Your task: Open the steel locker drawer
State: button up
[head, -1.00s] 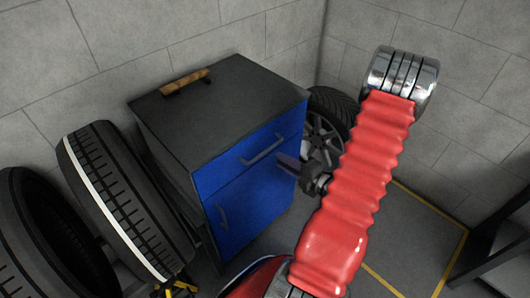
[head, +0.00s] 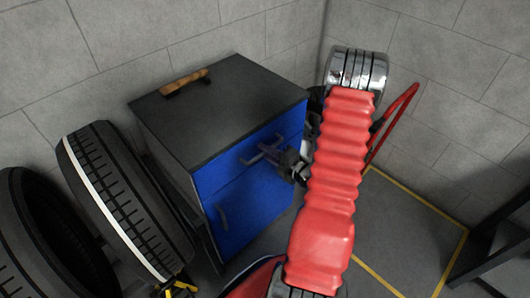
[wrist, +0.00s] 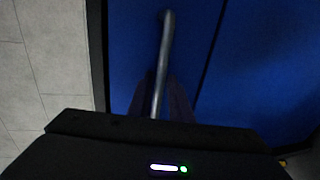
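The steel locker (head: 215,110) has a dark grey top and a blue front, standing against the wall in the head view. Its upper drawer (head: 222,177) looks flush with the front. The drawer's grey bar handle (wrist: 164,60) runs nearly upright in the wrist view, down between my dark fingers. My gripper (head: 262,151) is at this handle in the head view and covers part of it. It appears open, with a finger on each side of the bar; contact cannot be told. The lower handle (head: 222,216) is on the panel below.
A wooden-handled brush (head: 186,82) lies on the locker top. Tyres (head: 125,205) stand close on the left. A red tubular frame (head: 392,122) stands behind my arm on the right. Yellow-lined floor (head: 410,235) is clear to the right, with a dark stand at the edge.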

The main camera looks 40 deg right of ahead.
jog(key=shift+c, duration=0.4)
grip_shut()
